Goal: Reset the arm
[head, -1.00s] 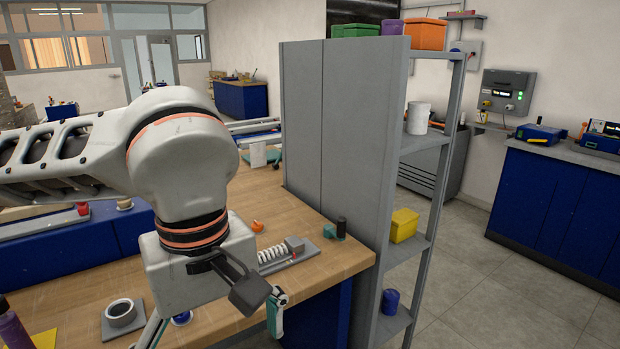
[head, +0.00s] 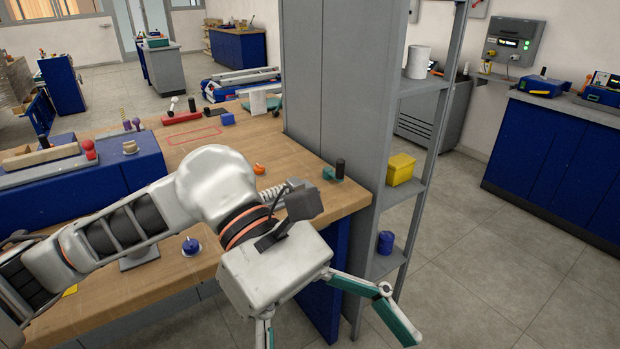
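My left arm comes in from the left in the head view and reaches over the front of the wooden workbench (head: 120,297). Its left gripper (head: 340,345) hangs past the bench's front right edge, over the floor. Its two teal-and-grey fingers are spread wide apart, and one fingertip is cut off by the bottom of the picture. I see nothing between the fingers. My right gripper is not in view.
A tall grey shelf unit (head: 340,90) stands at the bench's right end, close to the gripper. It holds a yellow bin (head: 400,169) and a blue can (head: 385,242). A blue knob (head: 190,246) and a red-outlined area (head: 194,135) are on the bench. Floor at right is clear.

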